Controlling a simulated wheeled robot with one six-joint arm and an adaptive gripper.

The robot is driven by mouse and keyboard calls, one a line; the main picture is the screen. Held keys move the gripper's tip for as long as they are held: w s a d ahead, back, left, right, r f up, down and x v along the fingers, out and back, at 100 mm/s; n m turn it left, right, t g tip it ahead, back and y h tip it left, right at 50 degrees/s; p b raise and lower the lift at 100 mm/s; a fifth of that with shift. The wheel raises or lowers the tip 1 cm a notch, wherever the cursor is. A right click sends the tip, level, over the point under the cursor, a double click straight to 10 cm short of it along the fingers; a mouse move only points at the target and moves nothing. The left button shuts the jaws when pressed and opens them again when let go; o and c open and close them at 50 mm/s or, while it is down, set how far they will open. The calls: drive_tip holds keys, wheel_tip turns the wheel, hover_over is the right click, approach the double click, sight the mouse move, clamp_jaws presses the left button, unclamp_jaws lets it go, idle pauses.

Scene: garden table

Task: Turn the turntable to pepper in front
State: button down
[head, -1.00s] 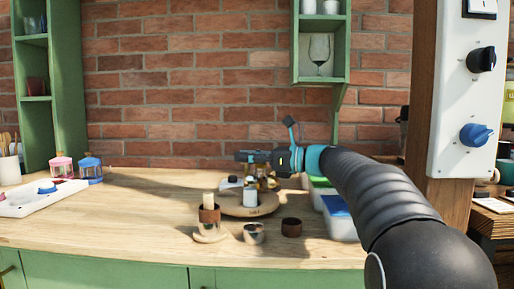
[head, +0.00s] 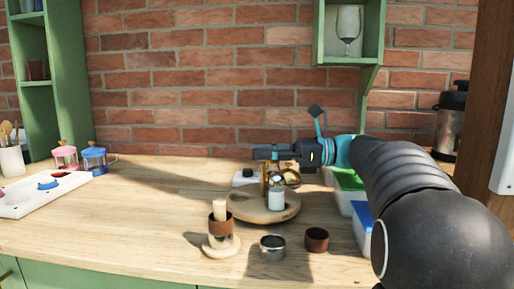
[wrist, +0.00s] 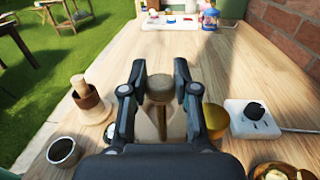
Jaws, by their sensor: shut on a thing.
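The round wooden turntable (head: 240,209) stands on the counter in the head view. A white jar (head: 276,198) stands on it, right of its middle, with gold-coloured items (head: 290,178) behind. I cannot tell which item is the pepper. My gripper (head: 264,157) is over the turntable. In the wrist view my gripper (wrist: 160,72) has its fingers on either side of a brown round-topped post (wrist: 160,88) and is shut on it. I cannot tell whether the post belongs to the turntable. A gold rounded thing (wrist: 216,120) is close beside the right finger.
A cup with a pale stick (head: 219,222), a metal cup (head: 272,248) and a brown cup (head: 316,238) stand in front of the turntable. A white box with a black knob (wrist: 256,118) is close behind it. Lidded tubs (head: 348,201) stand right. The counter's left middle is clear.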

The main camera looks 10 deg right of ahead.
idle(0.3)
drive_tip(key=c, duration=0.8)
unclamp_jaws()
drive_tip(key=shift+a, duration=0.1)
drive_tip(key=shift+c, duration=0.2)
drive_tip(key=v, duration=0.7)
drive_tip(key=shift+d, duration=0.35)
